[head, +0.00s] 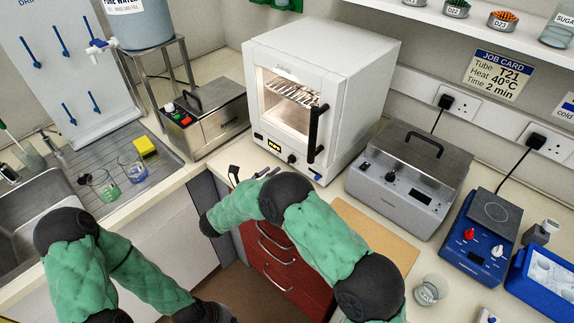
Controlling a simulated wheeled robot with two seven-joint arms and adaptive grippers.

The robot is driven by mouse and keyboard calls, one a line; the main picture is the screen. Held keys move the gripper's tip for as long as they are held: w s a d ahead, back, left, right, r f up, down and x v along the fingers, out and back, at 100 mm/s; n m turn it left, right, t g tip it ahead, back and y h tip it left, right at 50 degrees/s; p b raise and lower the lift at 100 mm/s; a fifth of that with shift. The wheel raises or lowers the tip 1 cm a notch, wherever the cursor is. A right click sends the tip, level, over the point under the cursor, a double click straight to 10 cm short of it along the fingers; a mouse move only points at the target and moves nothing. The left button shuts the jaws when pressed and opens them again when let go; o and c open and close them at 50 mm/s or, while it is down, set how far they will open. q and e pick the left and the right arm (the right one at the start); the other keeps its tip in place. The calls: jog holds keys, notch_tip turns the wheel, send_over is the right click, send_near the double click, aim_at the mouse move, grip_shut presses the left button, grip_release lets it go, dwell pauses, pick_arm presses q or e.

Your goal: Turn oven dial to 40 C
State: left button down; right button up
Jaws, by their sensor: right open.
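The white oven (345,62) stands at the back middle of the bench, with a lit rack behind its front opening and a black vertical handle (317,133). Its small black dial (291,159) is on the lower front panel, right of a lit amber display (272,146) too small to read. The dial's pointer setting cannot be made out. My right gripper (250,175) is open, its dark fingertips just showing above my green forearm, in front of and below the oven panel, left of the dial. The rest of it is hidden. My left arm is at lower left, its gripper out of view.
A metal bath (204,122) stands left of the oven, a grey lidded heater (408,180) right. Farther right are a blue hotplate (480,245) and a beaker (431,290). A job card (497,75) reads T21, 40°C, 2 min. Red drawers (285,265) are below the bench.

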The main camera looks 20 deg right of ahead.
aim_at(288, 162)
jog(key=b+x, duration=0.1)
jog(key=x, duration=0.6)
jog(key=shift+w+d, duration=0.1)
jog(key=shift+d, duration=0.15)
grip_shut()
